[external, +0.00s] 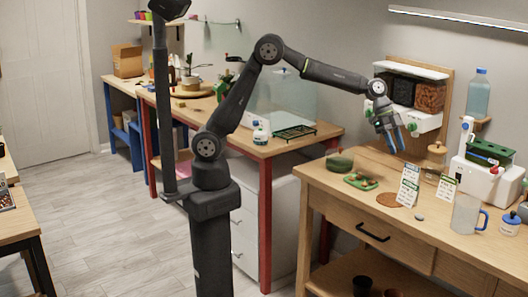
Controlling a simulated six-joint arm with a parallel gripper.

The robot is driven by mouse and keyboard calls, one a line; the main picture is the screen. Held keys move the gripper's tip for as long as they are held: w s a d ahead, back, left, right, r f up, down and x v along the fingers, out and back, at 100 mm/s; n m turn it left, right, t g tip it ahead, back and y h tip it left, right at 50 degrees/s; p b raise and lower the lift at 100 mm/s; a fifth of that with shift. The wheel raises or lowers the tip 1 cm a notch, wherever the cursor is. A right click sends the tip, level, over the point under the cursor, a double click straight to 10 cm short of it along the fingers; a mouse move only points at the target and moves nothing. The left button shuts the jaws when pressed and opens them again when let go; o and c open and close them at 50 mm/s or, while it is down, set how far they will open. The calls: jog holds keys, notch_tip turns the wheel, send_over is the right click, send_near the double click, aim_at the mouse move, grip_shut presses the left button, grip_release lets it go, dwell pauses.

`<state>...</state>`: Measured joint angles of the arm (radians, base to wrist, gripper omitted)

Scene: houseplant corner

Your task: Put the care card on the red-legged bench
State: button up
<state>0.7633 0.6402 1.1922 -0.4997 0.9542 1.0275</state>
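Two white cards with green print stand on the wooden counter (345,190) at right: a taller card (408,186) and a smaller card (447,187) to its right. I cannot tell which is the care card. My gripper (397,147), with blue fingers pointing down, hangs above the counter, above and a little left of the taller card, apart from both. Nothing clearly shows between its fingers; their gap is too small to judge. The red-legged bench (310,137) stands at the back, left of the counter, partly hidden behind my arm.
A glass jug (466,213), a lidded jar (435,163) and a white machine (487,178) crowd the counter's right. A green tray (360,181) and cork disc (389,200) lie left of the cards. The bench holds a black rack (294,132) and a white bottle (260,134).

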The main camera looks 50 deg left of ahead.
jog(key=shift+a+r, duration=0.25)
jog(key=shift+r, duration=0.1)
jog(key=shift+c, duration=0.5)
notch_tip(320, 180, down, 5)
jog(key=s+a+m+g+h, duration=0.1)
jog(key=s+a+g+h, duration=0.1)
jog(key=a+g+h, duration=0.1)
jog(key=n+t+h, duration=0.1)
jog(key=t+h, duration=0.2)
jog(key=h, duration=0.2)
send_near(409, 193)
jog(key=w+d+r, duration=0.1)
jog(key=d+r, duration=0.1)
jog(key=d, duration=0.1)
jog(key=shift+r+x, duration=0.2)
jog(key=shift+x, duration=1.25)
jog(key=shift+r+x, duration=0.2)
jog(key=shift+x, duration=1.3)
jog(key=shift+d, duration=0.1)
grip_shut()
